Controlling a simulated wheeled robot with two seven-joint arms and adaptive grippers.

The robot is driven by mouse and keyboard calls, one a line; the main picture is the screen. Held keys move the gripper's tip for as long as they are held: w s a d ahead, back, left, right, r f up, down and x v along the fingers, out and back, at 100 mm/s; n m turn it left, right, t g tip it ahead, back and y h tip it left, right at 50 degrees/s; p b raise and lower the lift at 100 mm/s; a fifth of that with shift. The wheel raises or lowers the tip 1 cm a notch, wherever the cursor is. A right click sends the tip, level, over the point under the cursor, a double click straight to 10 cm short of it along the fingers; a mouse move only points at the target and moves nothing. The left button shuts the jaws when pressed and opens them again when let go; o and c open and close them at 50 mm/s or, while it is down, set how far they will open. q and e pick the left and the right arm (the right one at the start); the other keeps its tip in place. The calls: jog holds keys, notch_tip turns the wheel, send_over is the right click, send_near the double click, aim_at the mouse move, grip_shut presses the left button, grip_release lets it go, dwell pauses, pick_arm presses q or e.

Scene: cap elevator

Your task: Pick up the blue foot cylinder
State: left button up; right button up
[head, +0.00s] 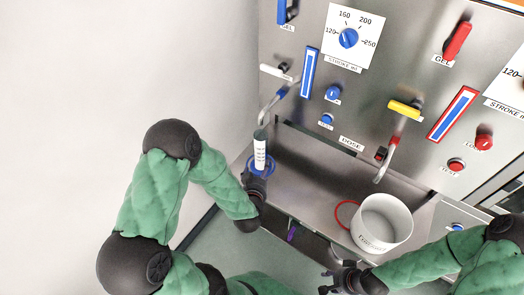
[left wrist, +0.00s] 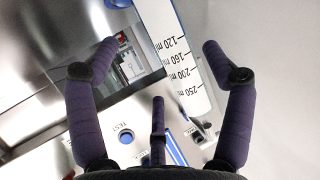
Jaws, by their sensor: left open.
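The measuring cylinder with the blue foot (head: 260,155) stands upright at the left end of the steel ledge, under a curved spout. It has a white scale, and its blue foot ring shows at its base. My left gripper (head: 254,183) is right in front of it, low near the foot. In the left wrist view the cylinder (left wrist: 176,60) lies between the spread dark fingers of the open left gripper (left wrist: 160,62), nearer the right finger. I cannot tell whether a finger touches it. My right gripper (head: 335,278) is at the bottom, below the white cup, apparently open and empty.
A white cup (head: 383,225) stands on the ledge at right, with a red ring (head: 346,214) beside it. The dispenser panel (head: 375,95) with spouts, knobs and levers rises behind. A purple item (head: 291,233) is below the ledge. A wall is at left.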

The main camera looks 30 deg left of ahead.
aim_at(263, 161)
pick_arm(q)
jog(key=b+x, duration=0.1)
jog(key=x, duration=0.4)
jog(key=shift+s, duration=0.1)
jog(key=shift+d+b+x, duration=0.2)
jog(key=shift+b+x, duration=0.95)
jog(key=shift+x, duration=1.45)
jog(key=shift+r, duration=0.15)
jog(key=c, duration=1.1)
jog(key=shift+r, duration=0.1)
